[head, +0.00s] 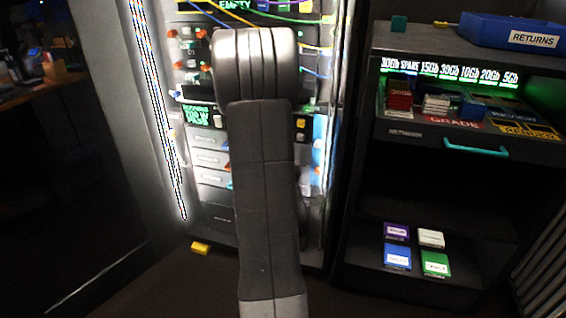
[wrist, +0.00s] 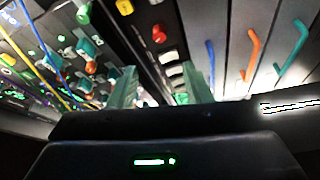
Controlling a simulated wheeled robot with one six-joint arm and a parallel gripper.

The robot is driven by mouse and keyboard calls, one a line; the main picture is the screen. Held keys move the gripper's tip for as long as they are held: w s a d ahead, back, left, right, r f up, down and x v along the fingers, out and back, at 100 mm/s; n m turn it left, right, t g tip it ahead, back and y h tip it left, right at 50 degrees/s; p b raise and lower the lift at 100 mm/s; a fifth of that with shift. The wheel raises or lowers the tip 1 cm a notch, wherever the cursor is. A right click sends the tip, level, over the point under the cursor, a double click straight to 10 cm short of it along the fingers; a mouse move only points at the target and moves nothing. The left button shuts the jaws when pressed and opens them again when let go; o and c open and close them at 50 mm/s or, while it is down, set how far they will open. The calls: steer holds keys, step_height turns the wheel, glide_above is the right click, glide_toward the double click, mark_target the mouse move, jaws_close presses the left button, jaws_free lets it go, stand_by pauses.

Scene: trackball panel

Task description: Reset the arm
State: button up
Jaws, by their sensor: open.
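My arm (head: 262,180) rises through the middle of the head view and covers part of the lit panel (head: 205,180). My gripper is hidden behind the arm in the head view. In the wrist view my gripper (wrist: 165,88) shows two greenish fingers, apart, with nothing visible between them. I cannot tell whether the fingers touch the panel.
Coloured handles, blue (wrist: 211,65), orange (wrist: 250,50) and teal (wrist: 294,48), stick out at the right of the wrist view. Cables (wrist: 38,55) hang at left. A shelf unit (head: 440,190) with a blue returns bin (head: 490,30) stands right. A yellow block (head: 200,248) lies on the floor.

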steer(key=w+a+r+b, duration=0.1)
steer(key=w, duration=1.2)
steer(key=shift+w+r, duration=0.15)
steer(key=shift+w, duration=0.25)
steer(key=shift+s, duration=0.15)
steer(key=s+d+f+p, duration=0.1)
steer(key=s, duration=1.3)
steer(key=w+a+m+t+h+p, duration=0.2)
steer(key=w+m+t+h+p, duration=0.3)
steer(key=w+m, duration=1)
steer(key=s+f+g+h, duration=0.1)
steer(key=s+f+g, duration=0.1)
steer(key=s, duration=0.5)
steer(key=shift+a+b, duration=0.4)
